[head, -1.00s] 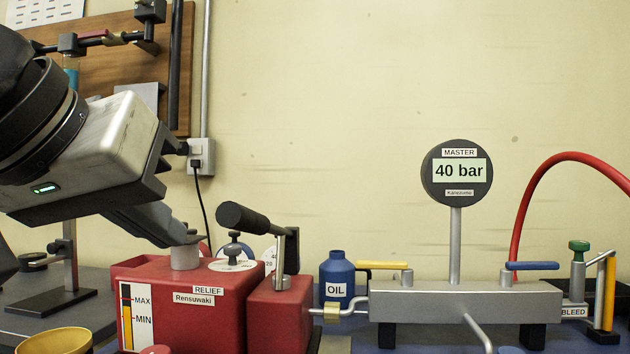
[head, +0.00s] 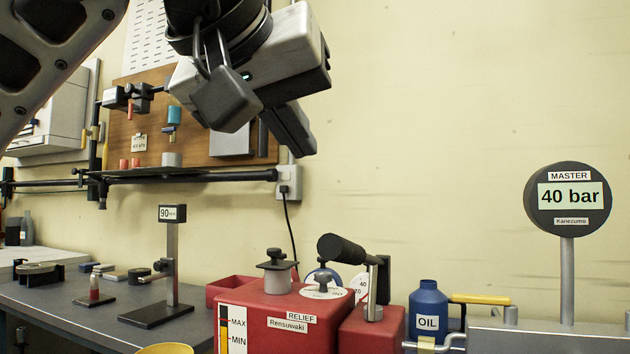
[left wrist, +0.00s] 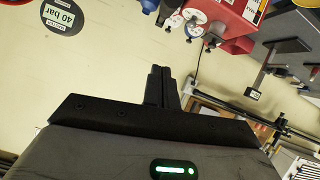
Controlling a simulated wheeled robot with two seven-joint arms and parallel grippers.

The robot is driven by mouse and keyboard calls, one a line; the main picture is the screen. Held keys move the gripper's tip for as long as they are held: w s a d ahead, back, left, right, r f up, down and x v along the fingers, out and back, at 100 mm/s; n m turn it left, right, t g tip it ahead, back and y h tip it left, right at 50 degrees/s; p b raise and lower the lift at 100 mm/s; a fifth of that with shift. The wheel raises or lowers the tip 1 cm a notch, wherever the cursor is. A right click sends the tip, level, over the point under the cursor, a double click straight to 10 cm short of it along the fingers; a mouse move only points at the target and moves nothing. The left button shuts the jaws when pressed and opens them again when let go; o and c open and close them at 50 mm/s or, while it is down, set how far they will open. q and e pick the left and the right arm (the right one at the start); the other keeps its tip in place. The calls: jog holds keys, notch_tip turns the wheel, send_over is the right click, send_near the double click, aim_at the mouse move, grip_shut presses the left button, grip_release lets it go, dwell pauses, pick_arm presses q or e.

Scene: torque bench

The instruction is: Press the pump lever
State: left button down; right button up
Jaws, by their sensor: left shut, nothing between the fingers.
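The pump lever (head: 342,251) is a thick black grip on a metal post at the right end of the red pump (head: 262,327). The grip points up and to the left, tilted. My left gripper (head: 305,147) is shut and empty. It hangs well above the pump, up and to the left of the lever, touching nothing. Its shut fingers (left wrist: 160,80) also show in the left wrist view, with the red pump (left wrist: 240,12) beyond them at the top. My right gripper is out of view.
The master gauge (head: 568,200) reads 40 bar at the right. A blue oil bottle (head: 428,308) stands beside the lever. A small stand (head: 172,265) reading 90 is on the grey bench at the left. The wall above the pump is clear.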

aim_at(363, 258)
pick_arm(q)
jog(key=x, duration=0.3)
jog(key=f+b+x, duration=0.1)
jog(key=x, duration=0.2)
jog(key=s+f+x, duration=0.1)
jog(key=x, duration=0.3)
jog(key=shift+d, duration=0.1)
jog(key=shift+s+f+b, duration=0.3)
jog(key=shift+s+f, duration=0.05)
jog(key=shift+f, duration=0.45)
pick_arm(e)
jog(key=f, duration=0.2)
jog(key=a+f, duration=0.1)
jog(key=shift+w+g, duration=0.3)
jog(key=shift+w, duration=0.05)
pick_arm(q)
jog(key=shift+s+f, duration=0.1)
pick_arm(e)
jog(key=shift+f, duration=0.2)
